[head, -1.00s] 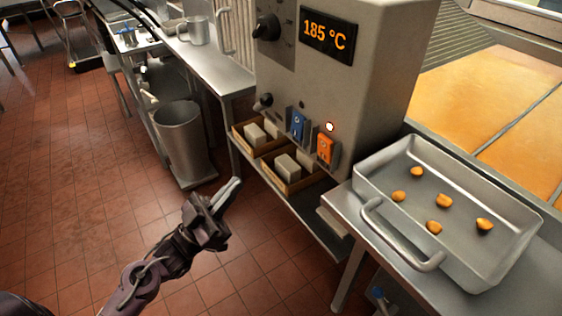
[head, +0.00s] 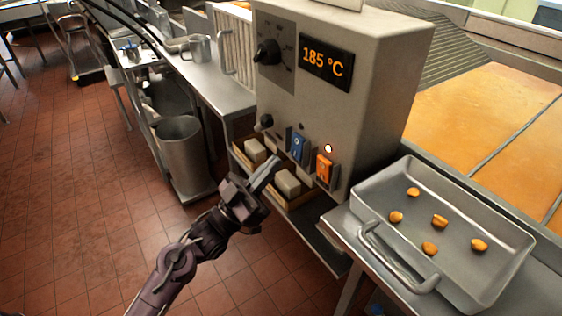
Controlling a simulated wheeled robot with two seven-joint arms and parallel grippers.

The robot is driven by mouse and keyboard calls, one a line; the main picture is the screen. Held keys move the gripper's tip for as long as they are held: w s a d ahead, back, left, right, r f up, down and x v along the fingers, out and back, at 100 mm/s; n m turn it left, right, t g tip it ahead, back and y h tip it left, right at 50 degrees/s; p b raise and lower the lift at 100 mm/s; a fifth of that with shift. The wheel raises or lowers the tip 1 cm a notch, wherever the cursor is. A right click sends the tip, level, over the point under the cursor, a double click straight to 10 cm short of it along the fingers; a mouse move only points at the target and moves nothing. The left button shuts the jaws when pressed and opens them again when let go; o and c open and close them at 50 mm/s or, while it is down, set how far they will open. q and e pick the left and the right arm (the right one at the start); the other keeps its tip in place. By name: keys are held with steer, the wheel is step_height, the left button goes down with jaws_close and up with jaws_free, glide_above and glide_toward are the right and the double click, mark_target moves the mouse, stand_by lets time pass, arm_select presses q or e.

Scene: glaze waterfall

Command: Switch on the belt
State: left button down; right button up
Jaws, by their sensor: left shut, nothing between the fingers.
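The control box (head: 355,110) stands at the centre with a display reading 185 °C (head: 325,62). On its lower front are a blue rocker switch (head: 298,148) and an orange rocker switch (head: 325,169), with a small lit lamp (head: 328,149) just above the orange one. No label says which switch is the belt's. My left gripper (head: 268,172) is shut and empty. Its fingertips point up toward the blue switch, below and left of it in the picture, and look apart from it. My right gripper is out of view.
A large black knob (head: 267,52) and a small knob (head: 266,122) sit on the box. Wooden trays with pale blocks (head: 288,182) lie below the switches. A metal pan (head: 455,262) with several orange pieces stands at right. A steel bin (head: 180,145) stands at left.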

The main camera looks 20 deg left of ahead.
mark_target(295, 150)
arm_select(q)
steer(key=shift+w+d+f, duration=0.15)
steer(key=shift+w+d, duration=0.3)
steer(key=shift+w, duration=0.15)
steer(key=shift+w+d+f, duration=0.15)
steer(key=shift+w+d, duration=0.3)
steer(key=shift+w, duration=0.1)
